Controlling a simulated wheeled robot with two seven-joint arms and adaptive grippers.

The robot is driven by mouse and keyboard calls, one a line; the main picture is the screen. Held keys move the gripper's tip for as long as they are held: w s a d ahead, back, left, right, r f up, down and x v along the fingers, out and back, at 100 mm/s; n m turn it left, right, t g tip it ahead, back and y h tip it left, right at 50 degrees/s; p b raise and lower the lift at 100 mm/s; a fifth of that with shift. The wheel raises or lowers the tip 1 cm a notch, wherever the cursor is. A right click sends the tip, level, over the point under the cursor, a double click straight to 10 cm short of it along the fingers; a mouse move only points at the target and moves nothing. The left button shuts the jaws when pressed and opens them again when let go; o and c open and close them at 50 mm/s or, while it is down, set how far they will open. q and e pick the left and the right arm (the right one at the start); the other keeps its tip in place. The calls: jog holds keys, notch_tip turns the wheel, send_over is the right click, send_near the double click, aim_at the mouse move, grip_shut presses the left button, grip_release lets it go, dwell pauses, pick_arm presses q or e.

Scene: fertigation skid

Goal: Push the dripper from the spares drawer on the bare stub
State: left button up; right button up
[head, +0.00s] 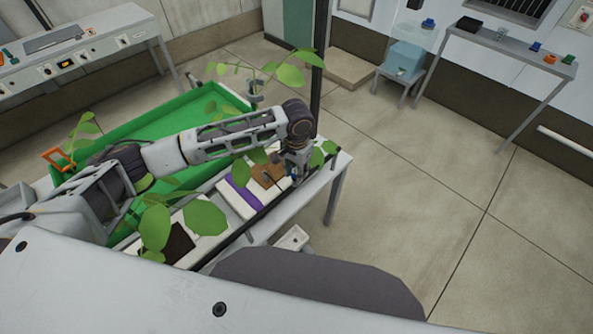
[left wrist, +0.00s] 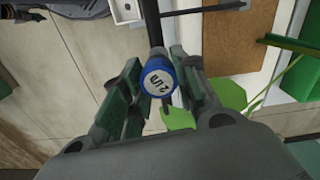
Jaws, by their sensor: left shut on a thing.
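The dripper (left wrist: 158,78) is a round blue cap with a white face marked in dark print, facing the left wrist camera. My left gripper (left wrist: 160,72) is shut on it, one finger on each side. In the head view my left gripper (head: 293,172) hangs at the front right of the plant bench, among leaves; the dripper is not clear there. A dark tube (left wrist: 152,22) runs away behind the dripper towards a black pipe (left wrist: 205,10); I cannot tell whether the dripper touches it. A small white open box (head: 293,238), possibly the spares drawer, sits below the bench's front edge. My right gripper is not in view.
Leafy plants (head: 205,218) grow from white slabs (head: 240,198) along the bench beside a green tray (head: 108,128). A black post (head: 318,70) rises behind the bench. The floor (head: 430,200) to the right is clear. A side table (head: 510,50) stands farther back.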

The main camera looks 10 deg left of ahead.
pick_arm(q)
jog(key=shift+f+p, duration=0.35)
jog(key=shift+f, duration=0.25)
dwell(0.7)
jog(key=shift+p, duration=0.65)
dwell(0.3)
jog(key=shift+f+p, duration=0.4)
dwell(1.1)
jog(key=shift+p, duration=0.6)
jog(key=shift+f+p, duration=0.35)
jog(key=shift+p, duration=0.05)
dwell(1.3)
jog(key=shift+f+p, duration=0.3)
jog(key=shift+p, duration=0.4)
dwell(1.4)
